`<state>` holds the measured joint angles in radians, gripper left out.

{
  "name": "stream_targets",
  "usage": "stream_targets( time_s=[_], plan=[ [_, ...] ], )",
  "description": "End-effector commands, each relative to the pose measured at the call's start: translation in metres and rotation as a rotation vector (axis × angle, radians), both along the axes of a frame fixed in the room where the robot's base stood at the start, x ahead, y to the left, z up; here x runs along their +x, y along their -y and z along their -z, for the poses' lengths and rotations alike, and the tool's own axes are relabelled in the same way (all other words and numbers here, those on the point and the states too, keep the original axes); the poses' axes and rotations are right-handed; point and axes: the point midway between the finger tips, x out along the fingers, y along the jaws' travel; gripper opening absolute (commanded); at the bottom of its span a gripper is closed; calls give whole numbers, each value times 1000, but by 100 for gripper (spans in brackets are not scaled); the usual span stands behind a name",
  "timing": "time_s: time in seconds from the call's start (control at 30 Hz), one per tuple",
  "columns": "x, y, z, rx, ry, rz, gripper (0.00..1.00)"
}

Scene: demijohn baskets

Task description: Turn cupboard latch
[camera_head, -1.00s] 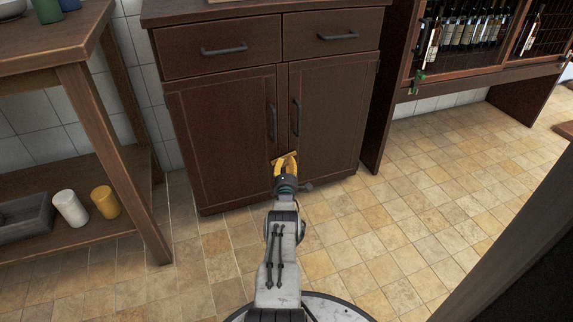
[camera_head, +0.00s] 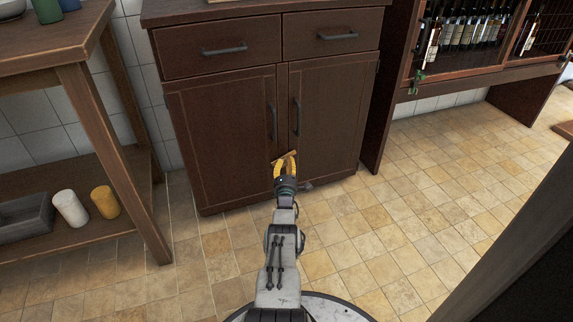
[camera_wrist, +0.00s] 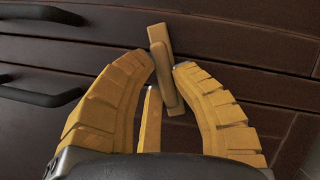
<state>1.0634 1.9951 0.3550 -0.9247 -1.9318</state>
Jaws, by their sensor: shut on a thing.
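The cupboard (camera_head: 225,130) has dark brown double doors, both closed. Its latch (camera_head: 290,155) is a small light-brown wooden bar low on the front, lying across the seam between the doors and sloping up to the right. It also shows in the wrist view as a tan bar (camera_wrist: 160,42). My gripper (camera_head: 284,164) has yellow fingers and reaches the latch from the front. In the wrist view the fingertips of my gripper (camera_wrist: 168,69) sit on either side of the bar, shut on it. The fingers hide part of the latch in the head view.
Two dark vertical door handles (camera_head: 296,117) stand above the latch, one on each door. A wooden table (camera_head: 75,75) with a lower shelf is close on the left. A wine rack (camera_head: 470,75) stands at the right. The tiled floor (camera_head: 400,210) at right is clear.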

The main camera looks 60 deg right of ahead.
Motion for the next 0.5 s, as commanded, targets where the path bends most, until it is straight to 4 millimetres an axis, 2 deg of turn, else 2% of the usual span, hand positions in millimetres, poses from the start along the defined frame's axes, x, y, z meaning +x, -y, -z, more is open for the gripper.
stream_targets(
  time_s=[0.13, 0.17, 0.43, 0.5],
  plan=[
    [2, -1, 0, 1, 0, -3, 0],
    [2, -1, 0, 1, 0, -3, 24],
    [1, -1, 0, 1, 1, -2, 49],
    [1, -1, 0, 1, 1, -2, 49]
  ],
)
